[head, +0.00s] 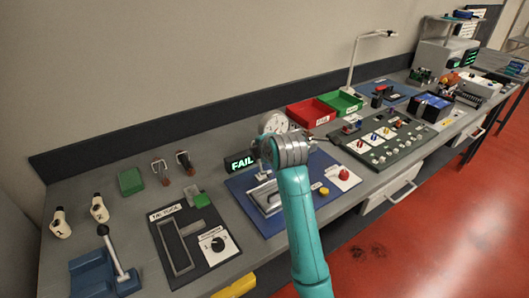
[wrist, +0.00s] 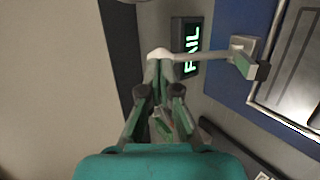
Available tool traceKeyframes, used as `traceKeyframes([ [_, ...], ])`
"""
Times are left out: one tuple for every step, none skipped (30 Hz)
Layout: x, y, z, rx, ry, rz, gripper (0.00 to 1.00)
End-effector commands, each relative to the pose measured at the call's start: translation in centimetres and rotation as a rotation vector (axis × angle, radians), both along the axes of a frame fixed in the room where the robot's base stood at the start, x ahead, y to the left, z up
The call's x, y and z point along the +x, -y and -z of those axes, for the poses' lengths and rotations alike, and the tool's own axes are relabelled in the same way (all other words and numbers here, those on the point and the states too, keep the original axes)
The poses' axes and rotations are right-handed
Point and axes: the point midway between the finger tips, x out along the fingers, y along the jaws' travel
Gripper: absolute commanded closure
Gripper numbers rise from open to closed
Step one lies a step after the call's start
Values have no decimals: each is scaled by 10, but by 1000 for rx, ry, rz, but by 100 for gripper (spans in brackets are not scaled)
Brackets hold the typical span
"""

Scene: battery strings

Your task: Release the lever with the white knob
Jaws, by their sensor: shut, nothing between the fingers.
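The white knob (wrist: 158,54) is at the end of a pale lever (wrist: 205,57) in the wrist view. The lever runs right to a small bracket (wrist: 245,52) at the edge of a blue panel. My gripper (wrist: 160,68) is shut, with its fingertips together right at the knob; I cannot tell whether they touch it. Nothing is between the fingers. In the head view my wrist hides the fingers and most of the lever. The blue panel (head: 248,203) carries a metal frame there.
A display reading FAIL (head: 240,162) stands just left of my arm, and close beside the knob in the wrist view (wrist: 187,48). A red bin (head: 310,112) and green bin (head: 341,101) stand behind. A dark-knobbed lever on a blue base (head: 88,272) is far left.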

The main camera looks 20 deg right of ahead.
Motion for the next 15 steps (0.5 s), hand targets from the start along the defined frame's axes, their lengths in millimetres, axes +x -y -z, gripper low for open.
traceKeyframes([
  [6, -2, -2, -11, -34, -1, 100],
  [8, -3, -1, -18, -57, -1, 100],
  [12, -4, -2, -28, -85, 0, 100],
  [14, -5, 0, -34, -107, -1, 100],
  [16, -6, 0, -40, -126, -2, 100],
  [19, -7, 1, -48, -151, -2, 100],
  [20, -7, 1, -54, -168, -1, 100],
  [22, -8, 1, -59, -184, -1, 100],
  [24, -8, 4, -59, -186, -1, 100],
  [25, -8, 5, -59, -184, -1, 100],
  [26, -9, 5, -59, -183, -1, 100],
  [28, -9, 6, -59, -183, -1, 100],
  [29, -10, 6, -58, -183, 0, 100],
  [30, -10, 6, -58, -182, 0, 100],
  [31, -10, 6, -58, -182, 0, 100],
])
